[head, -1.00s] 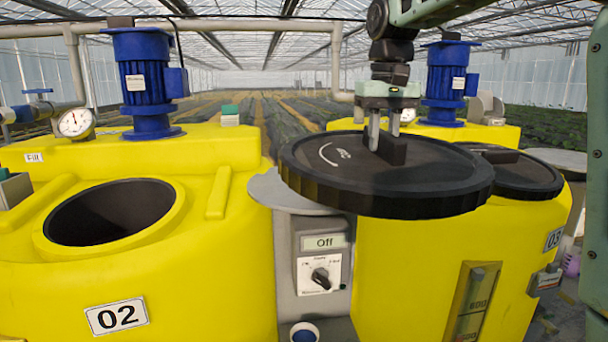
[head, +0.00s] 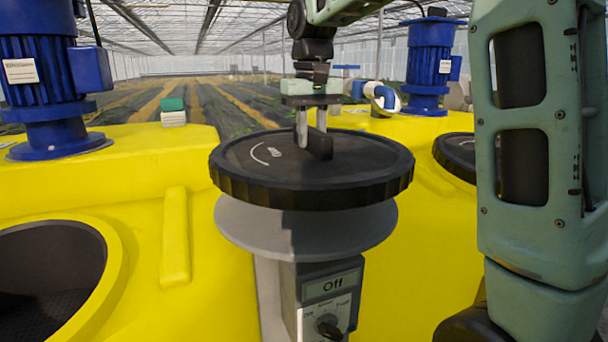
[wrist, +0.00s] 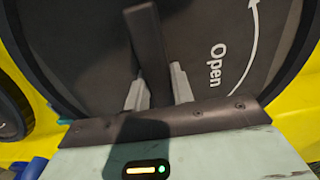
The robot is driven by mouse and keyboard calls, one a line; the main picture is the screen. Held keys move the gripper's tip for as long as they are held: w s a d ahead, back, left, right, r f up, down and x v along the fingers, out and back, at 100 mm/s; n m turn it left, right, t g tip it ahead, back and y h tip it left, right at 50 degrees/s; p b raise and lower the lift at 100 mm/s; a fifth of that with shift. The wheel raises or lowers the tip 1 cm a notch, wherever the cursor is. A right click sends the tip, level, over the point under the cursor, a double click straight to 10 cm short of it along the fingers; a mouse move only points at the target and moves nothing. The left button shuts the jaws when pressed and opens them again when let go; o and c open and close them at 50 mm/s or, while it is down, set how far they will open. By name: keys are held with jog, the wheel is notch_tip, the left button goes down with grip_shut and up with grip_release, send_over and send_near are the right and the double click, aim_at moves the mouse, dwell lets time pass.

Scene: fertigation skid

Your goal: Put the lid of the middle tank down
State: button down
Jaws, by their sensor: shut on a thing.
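My gripper (head: 311,135) is shut on the upright handle of a round black lid (head: 250,165) and holds it level. The lid is over a round grey plate (head: 307,228) on a post between two yellow tanks; I cannot tell whether they touch. In the wrist view the fingers (wrist: 158,88) straddle the handle (wrist: 147,40), and "Open" with an arrow is printed on the lid (wrist: 225,35). The tank at the left (head: 140,290), labelled 02 in the earlier view, has an uncovered round opening (head: 45,275).
Below the plate is a switch box (head: 325,295) reading "Off". Blue motors (head: 38,75) and (head: 428,65) stand behind on the tanks. Another black lid (head: 455,153) is at the right, partly hidden by my arm. A small green-topped block (head: 173,112) sits on the left tank.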

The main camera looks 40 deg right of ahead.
jog(key=shift+f+p, duration=0.65)
jog(key=shift+f, duration=2.9)
jog(key=c, duration=1.2)
grip_release()
jog(key=shift+f, duration=0.15)
notch_tip(320, 180, up, 12)
jog(key=shift+r+b, duration=0.1)
jog(key=shift+b, duration=0.7)
